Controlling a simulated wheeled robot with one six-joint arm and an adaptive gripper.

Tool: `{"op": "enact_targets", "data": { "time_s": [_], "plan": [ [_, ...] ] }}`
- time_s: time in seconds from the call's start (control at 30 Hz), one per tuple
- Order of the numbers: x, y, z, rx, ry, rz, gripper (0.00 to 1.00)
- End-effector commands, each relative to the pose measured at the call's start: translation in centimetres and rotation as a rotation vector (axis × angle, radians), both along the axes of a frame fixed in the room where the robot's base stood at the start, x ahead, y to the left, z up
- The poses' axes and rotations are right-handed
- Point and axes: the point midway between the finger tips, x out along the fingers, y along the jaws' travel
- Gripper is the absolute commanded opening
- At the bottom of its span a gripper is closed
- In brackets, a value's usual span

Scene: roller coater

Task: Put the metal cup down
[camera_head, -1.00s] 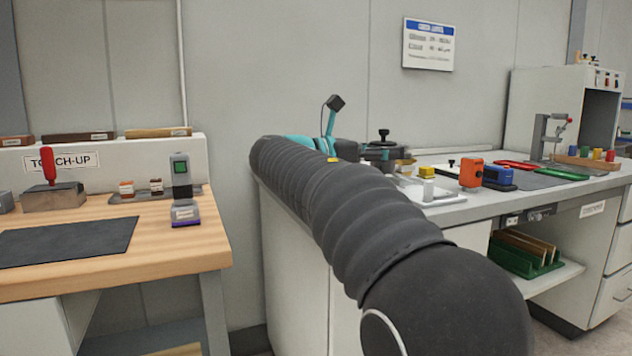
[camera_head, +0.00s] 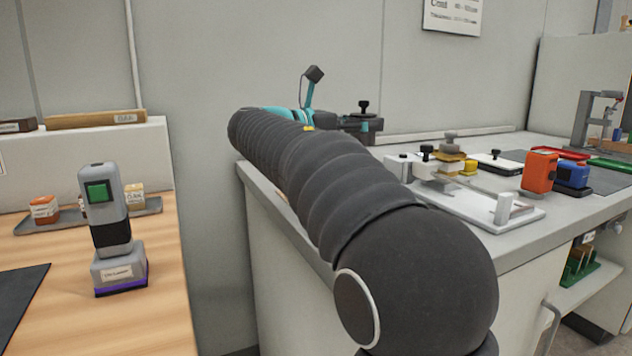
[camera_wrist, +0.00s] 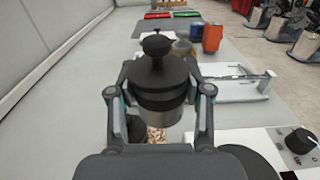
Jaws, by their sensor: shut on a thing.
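The metal cup (camera_wrist: 160,108) is a silver cylinder with a black band and a black knobbed lid. My gripper (camera_wrist: 160,92) is shut on it, one finger at each side, in the wrist view. The cup is upright. In the head view only its black knob and lid (camera_head: 363,118) show beyond my gripper (camera_head: 340,124); my arm hides the rest. The cup is over the grey bench top (camera_wrist: 110,75). I cannot tell whether its base touches anything.
A white plate with a fixture (camera_head: 500,207) lies right of my arm. Beyond are an orange block (camera_head: 539,171) and a blue block (camera_head: 573,174). In the wrist view, a small dark round thing (camera_wrist: 136,130) is near the cup. Bare bench shows left of the cup.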

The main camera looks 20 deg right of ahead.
Motion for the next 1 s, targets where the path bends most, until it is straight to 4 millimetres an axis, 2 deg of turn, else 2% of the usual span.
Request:
{"op": "enact_targets", "data": {
  "time_s": [0.5,0.63,0.83,1.0],
  "plan": [
    [2.9,9.4,-5.7,0.0,0.002,0.008,0.06],
    [3.2,10.7,-6.5,0.0,0.0,0.007,0.06],
    [3.3,11.1,-7.4,0.0,0.0,0.005,0.06],
    [3.3,11.0,-9.7,-0.002,0.004,0.005,0.06]
  ]
}}
